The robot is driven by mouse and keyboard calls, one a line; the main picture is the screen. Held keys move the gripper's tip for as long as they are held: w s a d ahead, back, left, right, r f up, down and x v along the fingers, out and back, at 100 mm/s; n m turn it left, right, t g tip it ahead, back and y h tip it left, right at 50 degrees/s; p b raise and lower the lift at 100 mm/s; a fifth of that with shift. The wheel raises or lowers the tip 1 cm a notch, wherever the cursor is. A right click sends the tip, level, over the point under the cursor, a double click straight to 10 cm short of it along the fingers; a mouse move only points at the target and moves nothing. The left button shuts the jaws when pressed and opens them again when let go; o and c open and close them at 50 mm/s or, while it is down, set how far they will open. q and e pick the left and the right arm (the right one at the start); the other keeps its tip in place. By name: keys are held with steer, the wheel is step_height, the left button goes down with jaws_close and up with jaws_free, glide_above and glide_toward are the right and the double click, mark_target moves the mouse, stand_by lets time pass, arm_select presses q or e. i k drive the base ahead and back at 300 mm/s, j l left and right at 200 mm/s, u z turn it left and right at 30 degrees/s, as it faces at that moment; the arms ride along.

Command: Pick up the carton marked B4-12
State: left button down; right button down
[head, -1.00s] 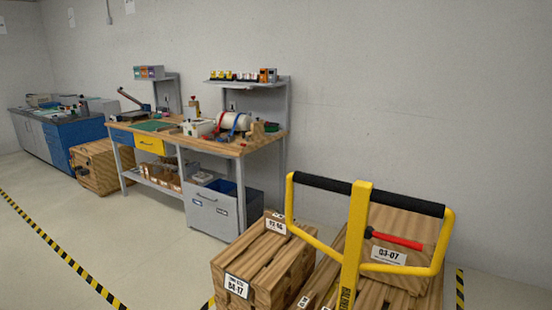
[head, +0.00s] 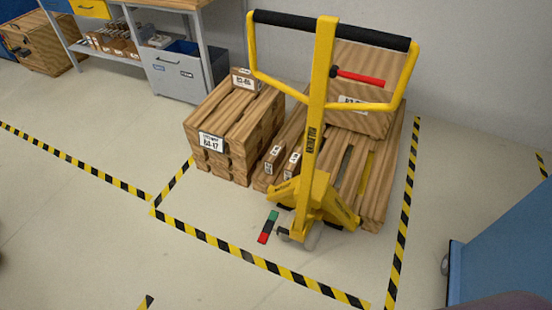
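I cannot make out a carton marked B4-12 in the head view. A wood-textured stack (head: 222,125) stands at the left inside the taped floor area. Its front label seems to end in 4-17, and a label on its upper back part is too small to read surely. A wood-textured box (head: 368,112) sits at the back right behind the pallet truck, its label partly covered by the yellow handle frame. Two small white-labelled pieces (head: 280,160) lie between them, their marks unreadable. Neither of my grippers shows.
A yellow pallet truck (head: 312,200) with a black handle bar stands in front of the wooden pallet (head: 377,190). Yellow-black tape (head: 250,257) borders the area. A small red and green object (head: 268,227) lies on the floor. A blue body (head: 505,250) stands at right. Floor at left is clear.

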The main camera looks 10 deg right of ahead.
mark_target(274, 160)
steer(key=i+j+z, duration=0.1)
steer(key=z, duration=0.3)
steer(key=i+j+z, duration=0.15)
steer(key=j, duration=0.2)
steer(key=i+j+z, duration=0.15)
steer(key=j, duration=0.25)
steer(key=i+j+z, duration=0.15)
steer(key=j, duration=0.25)
steer(key=i+j+z, duration=0.15)
steer(key=j, duration=0.25)
steer(key=i+j+z, duration=0.15)
steer(key=j, duration=0.25)
steer(key=k, duration=0.05)
